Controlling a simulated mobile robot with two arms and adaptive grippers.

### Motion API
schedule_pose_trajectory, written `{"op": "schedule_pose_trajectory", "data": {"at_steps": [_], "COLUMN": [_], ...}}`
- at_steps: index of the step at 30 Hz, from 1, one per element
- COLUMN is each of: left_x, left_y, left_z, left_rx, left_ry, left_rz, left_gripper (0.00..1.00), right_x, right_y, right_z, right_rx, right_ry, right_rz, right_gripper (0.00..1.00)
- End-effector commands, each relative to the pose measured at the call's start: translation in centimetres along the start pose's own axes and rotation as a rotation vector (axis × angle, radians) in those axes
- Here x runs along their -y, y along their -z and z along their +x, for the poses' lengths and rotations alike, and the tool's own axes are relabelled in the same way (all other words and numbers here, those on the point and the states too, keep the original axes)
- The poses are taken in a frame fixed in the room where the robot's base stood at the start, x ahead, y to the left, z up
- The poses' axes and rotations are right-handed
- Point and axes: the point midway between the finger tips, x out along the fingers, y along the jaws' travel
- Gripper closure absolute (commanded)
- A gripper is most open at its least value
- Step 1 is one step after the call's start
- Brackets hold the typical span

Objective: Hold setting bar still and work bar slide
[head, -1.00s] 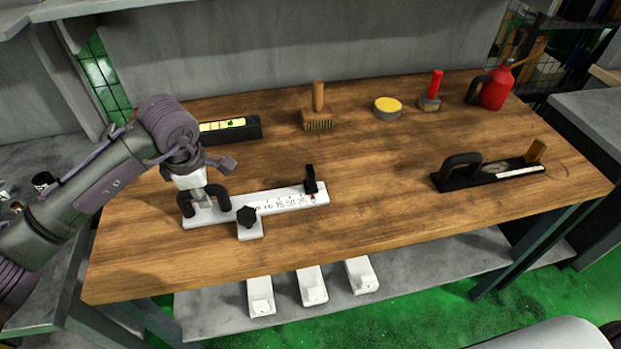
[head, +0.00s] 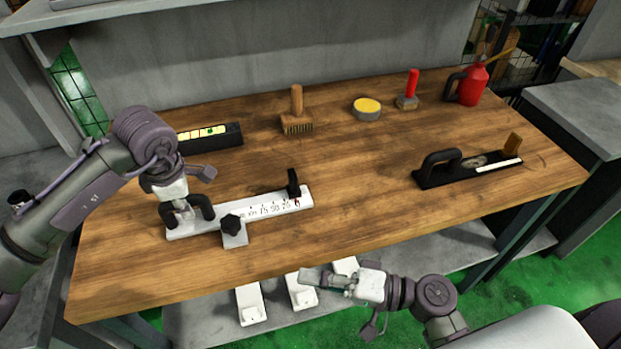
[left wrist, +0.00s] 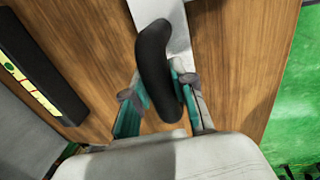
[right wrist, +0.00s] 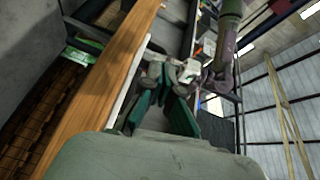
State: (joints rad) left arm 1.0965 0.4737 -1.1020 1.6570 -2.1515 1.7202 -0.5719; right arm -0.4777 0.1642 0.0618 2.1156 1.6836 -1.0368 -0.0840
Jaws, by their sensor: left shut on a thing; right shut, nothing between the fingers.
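The white setting bar (head: 265,207) lies on the wooden table at left, with printed numbers along it. A black upright stop (head: 294,184) stands at its right end. A white slide block with a black knob (head: 231,224) sits at its front edge near the middle. My left gripper (head: 183,208) is shut on the black curved handle (head: 206,205) at the bar's left end; this handle (left wrist: 154,65) also shows between the fingers in the left wrist view. My right gripper (head: 312,275) is shut and empty, in front of the table's front edge, right of the slide and apart from it.
A black fixture with a handle (head: 440,160) lies at right. A brush (head: 297,122), a yellow-topped tin (head: 367,108), a red-handled tool (head: 411,88) and a red can (head: 470,85) stand at the back. Several white blocks (head: 250,303) are on the shelf below. The table's middle is clear.

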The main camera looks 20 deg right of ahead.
Motion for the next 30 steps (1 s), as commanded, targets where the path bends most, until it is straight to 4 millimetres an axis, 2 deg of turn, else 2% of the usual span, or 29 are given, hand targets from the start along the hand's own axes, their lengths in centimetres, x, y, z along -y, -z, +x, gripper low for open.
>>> {"op": "schedule_pose_trajectory", "data": {"at_steps": [1, 3, 5, 6, 15, 19, 21, 25, 30], "left_x": [0.0, 0.0, 0.0, 0.0, 0.0, 0.0, 0.0, 0.0, 0.0], "left_y": [0.0, 0.0, 0.0, 0.0, 0.0, 0.0, 0.0, 0.0, 0.0], "left_z": [0.0, 0.0, 0.0, 0.0, -0.1, -0.1, -0.1, 0.0, 0.0], "left_rx": [0.0, 0.0, 0.0, 0.0, 0.001, 0.0, 0.0, 0.0, 0.0], "left_ry": [-0.001, -0.001, -0.001, -0.001, -0.001, -0.001, -0.001, -0.001, -0.001], "left_rz": [0.0, 0.0, 0.0, 0.0, 0.0, 0.0, 0.0, 0.0, 0.0], "left_gripper": [1.0, 1.0, 1.0, 1.0, 1.0, 1.0, 1.0, 1.0, 1.0], "right_x": [2.0, 4.4, 5.8, 6.0, 1.4, -0.1, -0.7, -1.1, -1.1], "right_y": [0.1, 0.5, 1.4, 2.9, 13.3, 17.4, 18.8, 20.1, 20.9], "right_z": [-0.3, -0.8, -1.4, -2.0, -5.3, -7.1, -7.8, -7.9, -5.5], "right_rx": [0.013, 0.029, 0.034, 0.026, -0.144, -0.222, -0.254, -0.279, -0.279], "right_ry": [0.046, 0.104, 0.139, 0.147, 0.051, 0.014, 0.002, -0.006, -0.004], "right_rz": [-0.012, -0.02, -0.016, -0.005, 0.115, 0.151, 0.165, 0.177, 0.175], "right_gripper": [1.0, 1.0, 1.0, 1.0, 1.0, 1.0, 1.0, 1.0, 1.0]}}
